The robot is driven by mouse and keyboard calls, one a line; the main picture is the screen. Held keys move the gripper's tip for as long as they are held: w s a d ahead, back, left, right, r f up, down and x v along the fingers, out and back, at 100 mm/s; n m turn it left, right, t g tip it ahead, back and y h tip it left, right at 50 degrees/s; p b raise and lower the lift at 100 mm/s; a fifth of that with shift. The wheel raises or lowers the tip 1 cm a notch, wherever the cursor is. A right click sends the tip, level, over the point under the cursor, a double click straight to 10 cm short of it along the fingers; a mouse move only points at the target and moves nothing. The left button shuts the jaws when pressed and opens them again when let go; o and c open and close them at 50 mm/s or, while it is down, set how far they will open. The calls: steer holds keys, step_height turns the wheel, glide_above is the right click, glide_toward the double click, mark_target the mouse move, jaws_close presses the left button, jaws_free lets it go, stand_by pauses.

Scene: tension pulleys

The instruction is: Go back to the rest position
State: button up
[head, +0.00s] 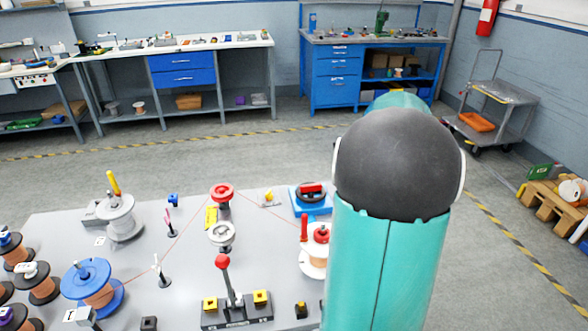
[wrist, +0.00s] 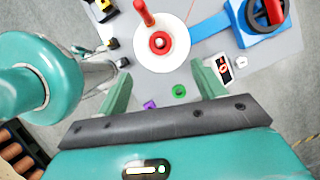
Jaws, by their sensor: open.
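My gripper (wrist: 160,98) shows in the wrist view with its two green fingers spread wide apart and nothing between them. It is above the edge of the grey table (head: 170,265). Beyond the fingertips in the wrist view stands a white spool with a red knob (wrist: 162,43) and a red upright handle. The same spool (head: 313,262) is partly hidden by my teal arm in the head view. A blue base with a red part (wrist: 265,20) lies at the upper right of the wrist view. In the head view my arm hides the gripper.
On the table stand a red pulley (head: 222,192), a white pulley (head: 221,235), a red-knobbed lever (head: 224,263) and several wire spools (head: 88,280). A thin wire runs between the parts. Workbenches (head: 180,75) line the back wall. A cart (head: 495,105) and a pallet (head: 550,205) stand right.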

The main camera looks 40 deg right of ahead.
steer(key=w+a+r+n+h, duration=0.1)
steer(key=a+r+n, duration=0.2)
steer(key=a+n, duration=0.5)
steer(key=w+a+r+n+h, duration=0.1)
steer(key=a+r+n, duration=0.25)
steer(key=a, duration=0.85)
steer(key=s+a+n+t, duration=0.1)
steer(key=s+a+n, duration=0.3)
steer(key=a+n, duration=0.3)
steer(key=s+a+n+t+h, duration=0.1)
steer(key=s+a+n, duration=0.2)
steer(key=a+n, duration=0.5)
steer(key=shift+s+a+r, duration=0.15)
steer(key=shift+s+a, duration=0.25)
steer(key=shift+s, duration=0.1)
